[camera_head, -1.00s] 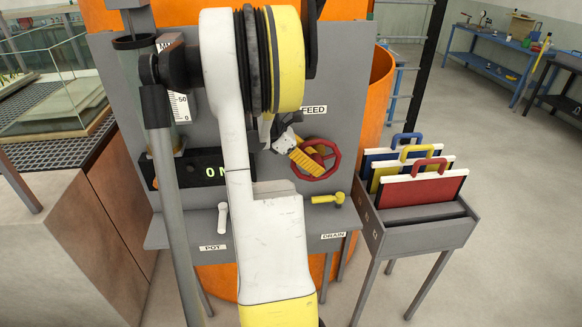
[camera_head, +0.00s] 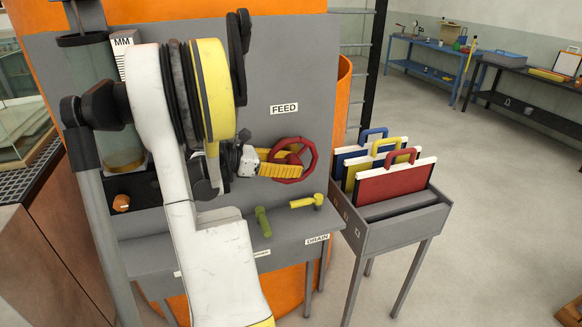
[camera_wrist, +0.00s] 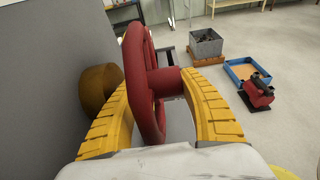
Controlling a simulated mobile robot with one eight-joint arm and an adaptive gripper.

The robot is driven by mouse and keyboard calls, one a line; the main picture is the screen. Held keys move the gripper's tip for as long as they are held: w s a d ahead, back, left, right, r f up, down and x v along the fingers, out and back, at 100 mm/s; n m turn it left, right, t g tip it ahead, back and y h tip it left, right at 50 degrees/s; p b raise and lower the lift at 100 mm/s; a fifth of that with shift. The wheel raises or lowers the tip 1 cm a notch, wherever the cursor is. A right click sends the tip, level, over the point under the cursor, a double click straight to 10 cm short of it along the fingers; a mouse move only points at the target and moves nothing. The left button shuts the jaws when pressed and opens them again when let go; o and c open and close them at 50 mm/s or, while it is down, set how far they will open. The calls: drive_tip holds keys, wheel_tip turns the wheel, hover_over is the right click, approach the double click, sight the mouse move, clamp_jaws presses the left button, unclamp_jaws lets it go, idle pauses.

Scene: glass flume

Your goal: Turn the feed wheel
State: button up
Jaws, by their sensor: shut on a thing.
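The feed wheel is a red handwheel (camera_head: 308,160) on the grey panel (camera_head: 290,70), just below the white FEED label (camera_head: 284,109). My gripper (camera_head: 287,168) reaches it from the left, its yellow fingers at the wheel's near side. In the wrist view the red wheel (camera_wrist: 140,80) stands edge-on between the two yellow fingers (camera_wrist: 160,115). A red spoke or hub runs toward the right finger. My gripper is shut on the wheel. The exact contact points are partly hidden.
Below the wheel, a yellow drain handle (camera_head: 307,202) and a green handle (camera_head: 263,221) sit on the grey shelf. A grey rack (camera_head: 400,215) with blue, yellow and red boards stands to the right. Open floor (camera_head: 490,220) lies beyond.

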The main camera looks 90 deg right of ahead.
sight(293, 158)
drive_tip(key=o, duration=1.4)
drive_tip(key=shift+s, duration=0.1)
wheel_tip(293, 158, up, 10)
